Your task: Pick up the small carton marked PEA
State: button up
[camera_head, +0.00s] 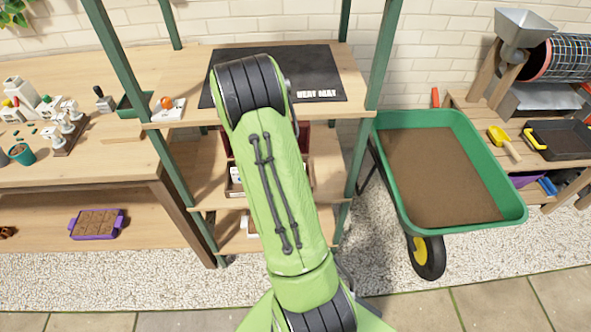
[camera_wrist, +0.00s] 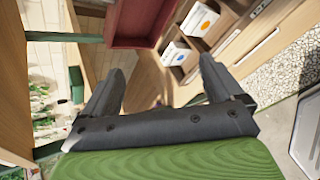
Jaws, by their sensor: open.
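Two small white cartons show in the wrist view beyond my gripper's right finger. One carton has an orange round mark (camera_wrist: 200,19); the other has a blue mark (camera_wrist: 175,53). Both stand in a wooden compartmented holder (camera_wrist: 228,22). I cannot read PEA on either one. My gripper (camera_wrist: 160,70) is open, with nothing between its fingers, and is apart from the cartons. In the head view my arm hides the gripper and most of the middle shelf, where a bit of a white carton (camera_head: 236,174) shows at the arm's left edge.
A dark red bin (camera_wrist: 130,22) is close above the fingers in the wrist view. Green posts (camera_head: 370,95) frame the shelf rack, whose top bears a black heat mat (camera_head: 325,75). A green wheelbarrow (camera_head: 512,208) stands right; a wooden bench (camera_head: 100,175) stands left.

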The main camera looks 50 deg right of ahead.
jog(key=s+d+f+n+h+p, duration=0.1)
jog(key=s+d+f+n+h, duration=0.35)
jog(key=s+f+n, duration=0.55)
jog(key=shift+m+y, duration=0.3)
jog(key=shift+y, duration=0.05)
jog(key=b+x, duration=0.2)
jog(key=x, duration=0.1)
jog(key=b+x, duration=0.3)
jog(key=r+b+x, duration=0.1)
jog(key=b+x, duration=0.1)
jog(key=x, duration=0.1)
jog(key=shift+w+d, duration=0.1)
jog(key=shift+d, duration=0.35)
jog(key=shift+w+d+f, duration=0.1)
jog(key=shift+d+f, duration=0.2)
jog(key=shift+f, duration=0.05)
jog(key=shift+w+d+r, duration=0.2)
jog(key=shift+w+d, duration=0.15)
jog(key=shift+w, duration=0.15)
jog(key=p+x, duration=0.2)
jog(key=p, duration=0.2)
jog(key=shift+d, duration=0.45)
jog(key=shift+w+d+f, duration=0.25)
jog(key=shift+w+f, duration=0.05)
jog(key=shift+f, duration=0.05)
jog(key=c, duration=1.1)
